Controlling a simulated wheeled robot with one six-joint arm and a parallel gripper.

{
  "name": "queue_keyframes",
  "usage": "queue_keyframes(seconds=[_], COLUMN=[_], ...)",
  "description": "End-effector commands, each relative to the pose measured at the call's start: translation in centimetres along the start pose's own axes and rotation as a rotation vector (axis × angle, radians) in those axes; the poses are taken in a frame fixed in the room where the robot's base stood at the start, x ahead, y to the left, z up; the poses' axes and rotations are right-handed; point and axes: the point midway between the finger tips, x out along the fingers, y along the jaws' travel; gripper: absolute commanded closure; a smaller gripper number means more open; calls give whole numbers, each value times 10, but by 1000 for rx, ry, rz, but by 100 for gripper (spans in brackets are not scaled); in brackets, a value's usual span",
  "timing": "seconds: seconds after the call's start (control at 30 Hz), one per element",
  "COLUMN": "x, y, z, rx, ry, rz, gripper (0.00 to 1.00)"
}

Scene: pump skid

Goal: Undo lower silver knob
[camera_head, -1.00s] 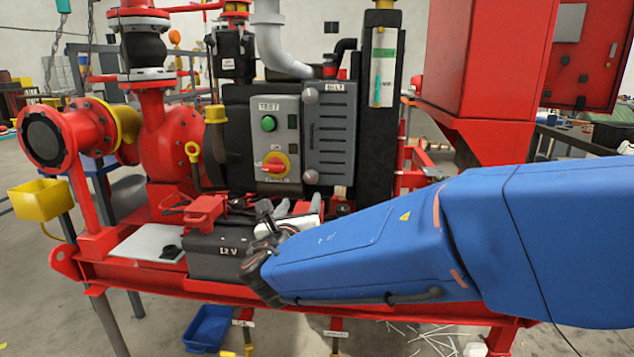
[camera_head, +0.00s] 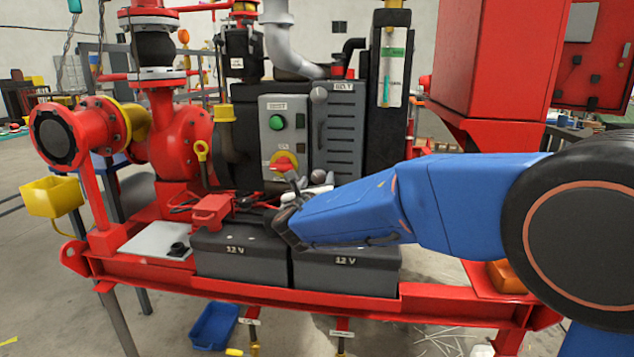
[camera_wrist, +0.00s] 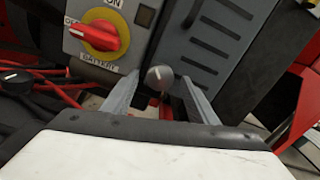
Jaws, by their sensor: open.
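The lower silver knob (camera_wrist: 159,78) is a round grey knob at the bottom corner of the grey slotted belt cover (camera_wrist: 210,50). In the wrist view it shows between the two fingers of my gripper (camera_wrist: 159,84). The fingers are open, one on each side, with a visible gap to the knob. I cannot tell how far the fingertips reach along its depth. In the head view my gripper (camera_head: 312,184) is at the cover's lower left corner, where the knob is hard to tell from the fingers. The upper silver knob (camera_head: 319,95) sits at the cover's top left corner.
Left of the cover is a control box with a green button (camera_head: 277,122) and a red rotary switch (camera_head: 284,163) on yellow. Two 12 V batteries (camera_head: 345,272) and red cable clamps (camera_head: 211,210) lie below. A black column (camera_head: 380,50) stands to the right.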

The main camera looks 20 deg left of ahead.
Motion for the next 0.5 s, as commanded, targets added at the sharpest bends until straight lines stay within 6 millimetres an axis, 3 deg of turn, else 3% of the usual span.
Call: queue_keyframes(seconds=[0.33,0.5], x=[3,3], y=[0,0], z=[0,0], rx=[0,0], ry=[0,0], rz=[0,0], gripper=[49,88])
